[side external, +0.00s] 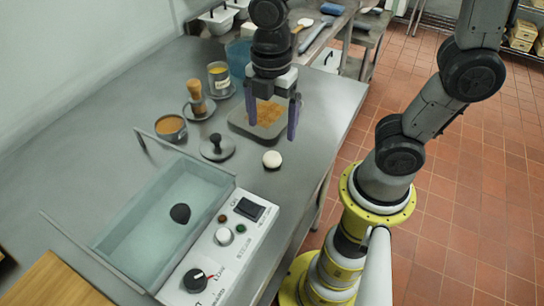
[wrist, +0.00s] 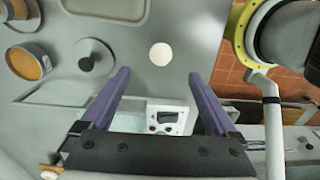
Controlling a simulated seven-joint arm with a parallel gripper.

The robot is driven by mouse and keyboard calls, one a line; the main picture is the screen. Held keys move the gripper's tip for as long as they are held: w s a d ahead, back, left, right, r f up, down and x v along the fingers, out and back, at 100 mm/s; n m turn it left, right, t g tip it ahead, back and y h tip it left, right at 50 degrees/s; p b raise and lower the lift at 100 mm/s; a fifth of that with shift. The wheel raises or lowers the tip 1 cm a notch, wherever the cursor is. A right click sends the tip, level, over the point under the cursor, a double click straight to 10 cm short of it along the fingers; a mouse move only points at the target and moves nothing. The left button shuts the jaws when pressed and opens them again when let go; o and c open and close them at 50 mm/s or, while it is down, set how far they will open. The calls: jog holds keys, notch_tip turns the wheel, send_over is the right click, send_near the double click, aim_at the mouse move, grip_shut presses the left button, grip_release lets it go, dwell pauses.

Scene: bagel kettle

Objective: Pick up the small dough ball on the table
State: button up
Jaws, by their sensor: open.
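The small dough ball (side external: 272,159) is round and pale. It sits alone on the grey table (side external: 330,104), close to the front edge and just behind the kettle's control panel. It also shows in the wrist view (wrist: 161,54), beyond the fingertips and roughly between their lines. My gripper (side external: 271,116) has two purple fingers spread apart with nothing between them. In the side view it hangs above a shallow tray, farther back than the ball. In the wrist view my gripper (wrist: 160,80) is open and apart from the ball.
A water-filled kettle (side external: 160,215) with a white control panel (side external: 225,240) stands in front. A dark knobbed lid (side external: 217,147) lies left of the ball. A brown-filled bowl (side external: 171,127), a brush holder (side external: 197,100) and a tray with brown contents (side external: 262,118) stand nearby.

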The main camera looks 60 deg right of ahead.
aim_at(272, 152)
notch_tip(272, 152, down, 9)
jog(key=shift+s+r, duration=0.1)
dwell(0.4)
jog(key=c, duration=1.4)
jog(key=shift+r, duration=0.1)
jog(key=shift+c, duration=0.2)
